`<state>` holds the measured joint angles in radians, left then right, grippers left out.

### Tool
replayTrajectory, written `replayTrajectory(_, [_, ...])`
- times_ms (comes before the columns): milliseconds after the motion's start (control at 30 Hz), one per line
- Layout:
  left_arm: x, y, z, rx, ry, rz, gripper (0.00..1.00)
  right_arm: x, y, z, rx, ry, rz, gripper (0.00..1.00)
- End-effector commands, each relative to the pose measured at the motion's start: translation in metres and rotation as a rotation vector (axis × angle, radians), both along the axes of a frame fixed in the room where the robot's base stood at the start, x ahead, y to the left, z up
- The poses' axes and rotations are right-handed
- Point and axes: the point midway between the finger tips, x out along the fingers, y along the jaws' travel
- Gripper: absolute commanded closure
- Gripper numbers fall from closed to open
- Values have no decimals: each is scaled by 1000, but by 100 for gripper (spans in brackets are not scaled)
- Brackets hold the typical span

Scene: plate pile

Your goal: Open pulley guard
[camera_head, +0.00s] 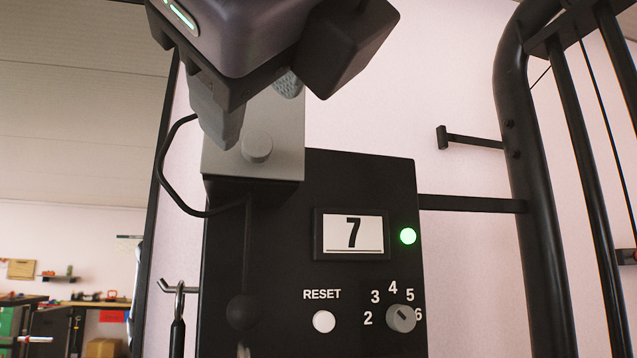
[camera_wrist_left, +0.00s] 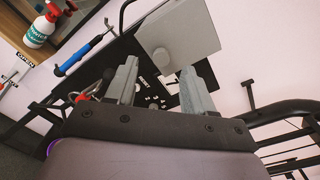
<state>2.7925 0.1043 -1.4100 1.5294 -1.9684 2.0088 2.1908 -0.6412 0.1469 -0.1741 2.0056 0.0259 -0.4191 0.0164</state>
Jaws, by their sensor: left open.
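The pulley guard appears to be the light grey box cover (camera_head: 285,125) with a round knob (camera_head: 257,147) on its front, at the top of a black panel (camera_head: 385,180). It looks closed, and no pulley shows. In the left wrist view the cover (camera_wrist_left: 185,30) lies beyond the fingertips. My left gripper (camera_head: 257,112) is open, in front of the cover's upper part and just above the knob. Its fingers are apart with nothing between them, and its body hides the cover's top. They also show in the left wrist view (camera_wrist_left: 159,72). My right gripper is not in view.
The panel has a display (camera_head: 353,235) reading 7, a lit green lamp (camera_head: 408,236), a reset button (camera_head: 324,321) and a dial (camera_head: 401,318). A black cable loops at the cover's left. A black metal frame (camera_head: 535,210) stands right. A spray bottle (camera_wrist_left: 41,30) is upper left.

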Motion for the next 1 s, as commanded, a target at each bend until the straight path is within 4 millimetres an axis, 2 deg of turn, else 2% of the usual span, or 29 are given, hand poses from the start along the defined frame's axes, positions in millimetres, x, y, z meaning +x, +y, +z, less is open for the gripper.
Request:
replayTrajectory(33, [-9, -15, -6, 49, -20, -23, 47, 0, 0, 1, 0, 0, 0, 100])
replayTrajectory(67, [-7, -15, -5, 49, -20, -23, 47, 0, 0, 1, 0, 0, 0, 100])
replayTrajectory(600, [53, 6, -5, 44, -13, -21, 47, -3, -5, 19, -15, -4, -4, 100])
replayTrajectory(1000, [61, 10, -6, 41, -12, -18, 47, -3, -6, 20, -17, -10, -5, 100])
